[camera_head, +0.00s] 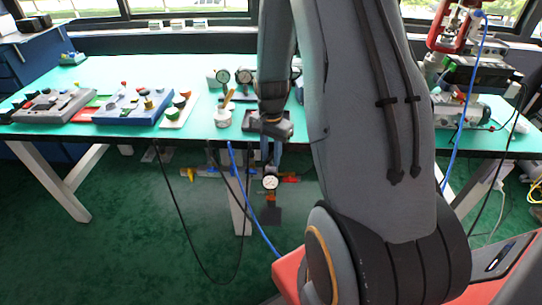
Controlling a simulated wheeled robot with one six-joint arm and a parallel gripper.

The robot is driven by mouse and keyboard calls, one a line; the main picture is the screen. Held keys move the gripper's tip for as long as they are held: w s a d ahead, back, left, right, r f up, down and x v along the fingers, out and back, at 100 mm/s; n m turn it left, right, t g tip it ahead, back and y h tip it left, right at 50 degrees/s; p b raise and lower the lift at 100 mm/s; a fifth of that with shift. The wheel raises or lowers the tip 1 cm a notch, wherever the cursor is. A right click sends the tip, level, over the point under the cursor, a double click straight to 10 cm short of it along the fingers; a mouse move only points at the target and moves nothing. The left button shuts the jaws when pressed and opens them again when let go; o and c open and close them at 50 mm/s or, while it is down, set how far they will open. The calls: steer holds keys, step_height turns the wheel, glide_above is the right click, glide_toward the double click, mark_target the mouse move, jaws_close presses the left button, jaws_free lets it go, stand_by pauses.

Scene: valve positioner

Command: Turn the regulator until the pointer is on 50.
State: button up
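A small round white dial gauge (270,182) hangs below the front edge of the table, among pipe fittings with blue, yellow and red parts. Its pointer and numbers are too small to read. I cannot make out the regulator for certain near it. My gripper (271,152) points down at the table's front edge, just above the gauge in the picture. Its fingers are small and partly merge with the background, so I cannot tell whether they are open or touch anything.
A black cable and a blue hose (262,215) hang in front. A red clamp-like device (447,28) stands right. My arm hides the centre right.

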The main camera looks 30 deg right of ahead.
mark_target(271, 155)
step_height(271, 155, up, 8)
steer(key=shift+f+b, duration=0.1)
steer(key=shift+b, duration=0.3)
stand_by(0.4)
steer(key=s+a+r+n, duration=0.3)
steer(key=s+a+n, duration=0.3)
steer(key=s+a, duration=0.1)
steer(key=s+a+r+n, duration=0.3)
steer(key=s+a+n, duration=0.3)
steer(key=s+a, duration=0.2)
steer(key=shift+s+a+r+n, duration=0.15)
steer(key=shift+r+n, duration=0.2)
steer(key=shift+n, duration=0.05)
stand_by(0.4)
